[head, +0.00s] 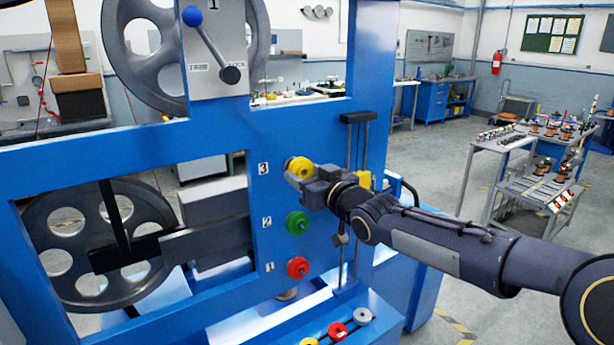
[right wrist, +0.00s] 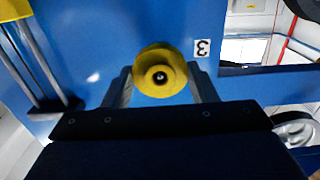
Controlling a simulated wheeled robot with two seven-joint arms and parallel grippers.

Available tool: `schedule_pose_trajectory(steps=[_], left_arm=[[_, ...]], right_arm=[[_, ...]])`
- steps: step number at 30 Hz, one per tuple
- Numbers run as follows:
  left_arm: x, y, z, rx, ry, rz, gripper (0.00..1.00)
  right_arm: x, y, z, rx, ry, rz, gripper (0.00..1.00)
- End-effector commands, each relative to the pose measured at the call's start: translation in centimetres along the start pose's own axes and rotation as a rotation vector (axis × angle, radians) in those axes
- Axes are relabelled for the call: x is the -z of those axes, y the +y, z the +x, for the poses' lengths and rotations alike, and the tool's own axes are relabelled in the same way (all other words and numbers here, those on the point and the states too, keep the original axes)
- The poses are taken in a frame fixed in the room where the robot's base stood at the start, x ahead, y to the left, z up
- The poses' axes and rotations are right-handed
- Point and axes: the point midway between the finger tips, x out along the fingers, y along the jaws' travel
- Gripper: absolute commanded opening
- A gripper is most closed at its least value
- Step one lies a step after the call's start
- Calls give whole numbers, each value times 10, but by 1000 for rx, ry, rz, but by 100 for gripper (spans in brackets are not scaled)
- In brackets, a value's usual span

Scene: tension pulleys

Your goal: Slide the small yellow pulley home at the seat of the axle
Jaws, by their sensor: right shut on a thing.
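The small yellow pulley (head: 300,166) is at the position marked 3 on the blue machine frame, above a green pulley (head: 297,222) and a red pulley (head: 298,267). My right gripper (head: 301,174) is shut on it from the right. In the right wrist view the yellow pulley (right wrist: 160,72) sits between the two fingers of my right gripper (right wrist: 161,85), face towards the camera, with a dark hub at its centre. The axle behind it is hidden, so I cannot tell whether the pulley touches its seat. My left gripper is not in view.
A yellow pulley (head: 309,341), a red pulley (head: 337,330) and a pale pulley (head: 362,315) rest on the blue ledge below. Large grey wheels (head: 100,240) stand behind the frame at left. Vertical rods (head: 355,150) stand close to the right of my gripper.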

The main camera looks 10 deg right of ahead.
Motion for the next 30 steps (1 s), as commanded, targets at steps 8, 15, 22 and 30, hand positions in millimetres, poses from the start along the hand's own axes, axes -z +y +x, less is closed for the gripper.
schedule_pose_trajectory(steps=[8, 15, 22, 30], left_arm=[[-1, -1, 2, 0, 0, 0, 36], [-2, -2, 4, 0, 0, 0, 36], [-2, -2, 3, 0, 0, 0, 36], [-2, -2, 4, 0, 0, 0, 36]], right_arm=[[0, 0, 9, 1, 1, 1, 28], [0, 0, 17, 0, 1, 0, 28], [0, 0, 17, 0, 1, 0, 28], [1, 0, 19, 0, 2, 0, 28]])
